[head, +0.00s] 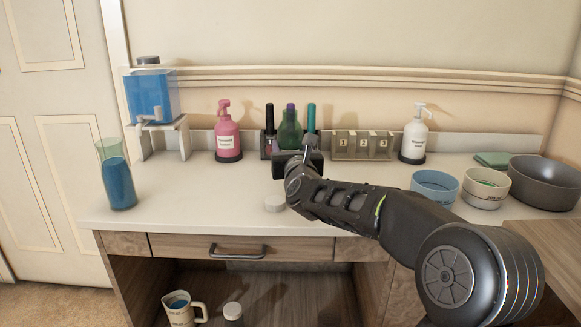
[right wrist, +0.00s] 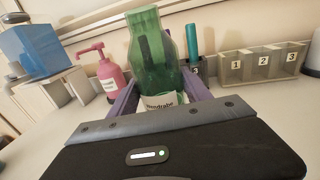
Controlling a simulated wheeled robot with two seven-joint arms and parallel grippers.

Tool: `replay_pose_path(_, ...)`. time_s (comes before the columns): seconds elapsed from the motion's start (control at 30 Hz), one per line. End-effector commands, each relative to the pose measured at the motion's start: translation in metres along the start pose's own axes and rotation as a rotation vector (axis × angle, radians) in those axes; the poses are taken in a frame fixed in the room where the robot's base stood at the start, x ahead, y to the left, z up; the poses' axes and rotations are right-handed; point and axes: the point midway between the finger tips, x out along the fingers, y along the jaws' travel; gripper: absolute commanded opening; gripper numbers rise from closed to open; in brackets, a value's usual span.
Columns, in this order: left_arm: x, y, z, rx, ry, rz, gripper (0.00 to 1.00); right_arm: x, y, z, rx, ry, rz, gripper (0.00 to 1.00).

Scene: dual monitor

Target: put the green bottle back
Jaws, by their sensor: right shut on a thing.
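The green bottle (head: 290,130) is a translucent green bottle standing upright over the counter in front of the back wall. In the right wrist view the green bottle (right wrist: 152,52) shows a white label, partly hidden by the gripper. My right gripper (head: 293,152) reaches in from the right and is shut on the green bottle; its purple fingers (right wrist: 155,92) lie on both sides of the bottle. Whether the bottle's base touches the counter is hidden. Dark and teal upright items (head: 311,118) stand just behind and beside the bottle. My left gripper is not in view.
A pink pump bottle (head: 228,138) stands left of the green bottle. A numbered caddy (head: 362,145) and white pump bottle (head: 414,138) stand right. A blue dispenser (head: 151,97), blue-filled glass (head: 117,183) and bowls (head: 435,186) are farther out.

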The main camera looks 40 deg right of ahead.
Motion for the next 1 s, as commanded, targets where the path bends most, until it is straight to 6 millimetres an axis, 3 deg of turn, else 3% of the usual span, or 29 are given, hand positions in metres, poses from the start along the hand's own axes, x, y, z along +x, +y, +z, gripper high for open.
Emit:
replay_pose_path(0.33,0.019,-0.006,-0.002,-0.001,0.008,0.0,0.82,0.0,0.0,-0.048,-0.001,0.001,0.0,0.0)
replay_pose_path(0.8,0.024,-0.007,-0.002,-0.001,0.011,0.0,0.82,0.0,0.0,-0.052,0.0,-0.001,0.0,0.0)
replay_pose_path(0.83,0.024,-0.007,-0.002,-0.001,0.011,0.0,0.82,0.0,0.0,-0.052,0.0,0.0,0.0,0.57)
replay_pose_path(1.0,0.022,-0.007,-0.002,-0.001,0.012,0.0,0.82,0.0,0.0,-0.052,0.0,0.001,0.0,0.71)
